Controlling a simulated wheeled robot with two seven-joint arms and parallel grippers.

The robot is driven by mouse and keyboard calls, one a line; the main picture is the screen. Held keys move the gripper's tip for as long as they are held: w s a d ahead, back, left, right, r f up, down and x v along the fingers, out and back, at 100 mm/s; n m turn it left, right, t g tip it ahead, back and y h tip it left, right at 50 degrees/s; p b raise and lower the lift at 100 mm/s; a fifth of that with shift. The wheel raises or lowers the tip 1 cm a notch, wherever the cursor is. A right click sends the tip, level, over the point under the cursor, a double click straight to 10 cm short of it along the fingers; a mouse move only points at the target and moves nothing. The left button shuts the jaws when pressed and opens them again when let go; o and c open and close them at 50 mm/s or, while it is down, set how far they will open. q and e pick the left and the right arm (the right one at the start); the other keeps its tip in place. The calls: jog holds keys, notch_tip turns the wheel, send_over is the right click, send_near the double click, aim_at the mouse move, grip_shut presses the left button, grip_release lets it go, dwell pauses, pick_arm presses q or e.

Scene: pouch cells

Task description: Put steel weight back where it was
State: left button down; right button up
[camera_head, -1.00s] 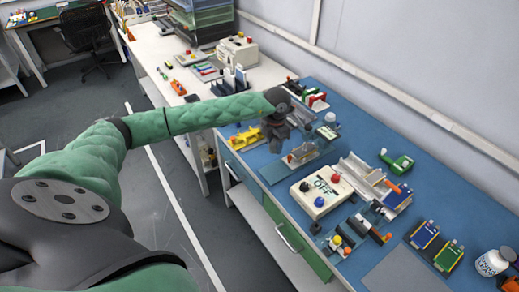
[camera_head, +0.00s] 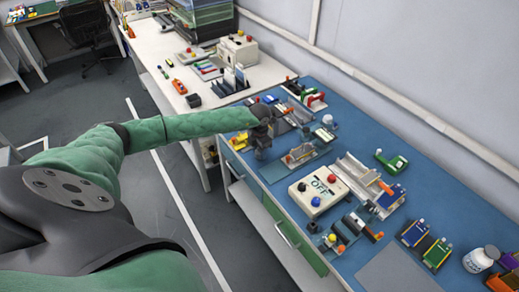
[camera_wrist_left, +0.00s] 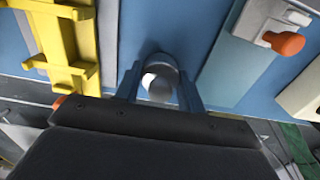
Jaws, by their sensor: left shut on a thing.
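The steel weight (camera_wrist_left: 160,84) is a shiny, rounded metal piece. In the left wrist view it sits between the two fingers of my left gripper (camera_wrist_left: 160,92), which is shut on it. In the head view my left gripper (camera_head: 261,154) points down over the left part of the blue table (camera_head: 377,237), beside a yellow rack (camera_head: 240,141). The weight cannot be made out there. The wrist view shows blue surface around the weight; I cannot tell whether it touches the table. My right gripper is not in view.
The yellow rack (camera_wrist_left: 62,40) stands left of the gripper in the wrist view. A flat grey plate (camera_head: 283,170) with an orange-knobbed fixture (camera_wrist_left: 285,44) lies to the right. A white box marked OFF (camera_head: 319,192) stands further right. A white bench (camera_head: 157,55) stands behind.

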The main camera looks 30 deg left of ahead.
pick_arm(q)
jog(key=shift+f, duration=0.3)
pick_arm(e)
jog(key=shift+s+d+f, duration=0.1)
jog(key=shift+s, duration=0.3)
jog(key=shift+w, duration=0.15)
pick_arm(q)
jog(key=c, duration=1)
grip_release()
jog(key=shift+c, duration=0.2)
jog(key=shift+o, duration=0.9)
notch_tip(320, 180, up, 5)
jog(key=b, duration=0.3)
notch_tip(320, 180, up, 6)
jog(key=b, duration=0.2)
jog(key=shift+f+b, duration=0.25)
jog(key=shift+b, duration=0.1)
jog(key=shift+r, duration=0.8)
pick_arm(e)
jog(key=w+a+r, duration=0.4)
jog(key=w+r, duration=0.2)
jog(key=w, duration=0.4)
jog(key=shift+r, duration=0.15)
